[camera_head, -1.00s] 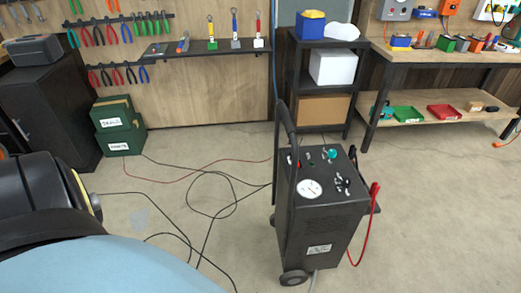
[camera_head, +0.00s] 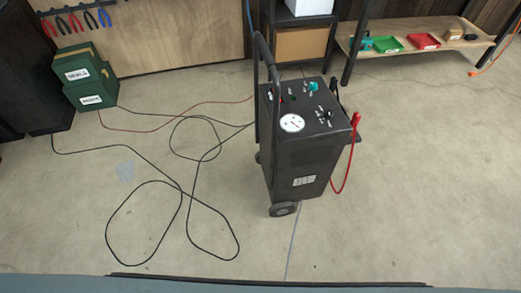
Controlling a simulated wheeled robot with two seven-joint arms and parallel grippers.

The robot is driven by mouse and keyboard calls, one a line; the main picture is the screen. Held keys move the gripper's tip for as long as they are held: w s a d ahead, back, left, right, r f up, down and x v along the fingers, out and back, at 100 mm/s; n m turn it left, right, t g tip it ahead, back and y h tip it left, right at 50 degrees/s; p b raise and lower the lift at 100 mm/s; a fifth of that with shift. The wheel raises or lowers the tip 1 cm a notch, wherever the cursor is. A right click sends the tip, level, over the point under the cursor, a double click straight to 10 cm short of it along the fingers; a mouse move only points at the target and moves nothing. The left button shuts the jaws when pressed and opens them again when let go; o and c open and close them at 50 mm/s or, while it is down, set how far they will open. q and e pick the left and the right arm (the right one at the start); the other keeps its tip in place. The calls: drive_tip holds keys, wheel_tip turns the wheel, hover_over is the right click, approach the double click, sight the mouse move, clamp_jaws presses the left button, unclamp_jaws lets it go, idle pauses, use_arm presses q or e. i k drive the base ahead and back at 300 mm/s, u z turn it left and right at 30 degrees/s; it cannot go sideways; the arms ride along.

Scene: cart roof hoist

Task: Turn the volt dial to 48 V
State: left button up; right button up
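A dark wheeled charger cart (camera_head: 297,165) stands upright on the floor right of centre. Its top panel has a round white gauge (camera_head: 291,123), a teal knob (camera_head: 313,87) at the back and a black knob (camera_head: 327,114) with white marks around it at the front right. Which knob is the volt dial, and where it points, is too small to read. A red clamp (camera_head: 356,119) on a red cable hangs at the cart's right side. Neither of my grippers is in view.
Black cables (camera_head: 150,185) lie looped on the floor left of the cart. Green boxes (camera_head: 85,80) stand at the back left. A shelf (camera_head: 300,75) and a low bench shelf (camera_head: 385,30) are behind. Floor at right is clear. A blue-grey surface (camera_head: 260,286) crosses the bottom edge.

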sight(328, 114)
drive_tip(key=z, duration=0.3)
drive_tip(key=i, duration=0.85)
drive_tip(key=u, duration=0.1)
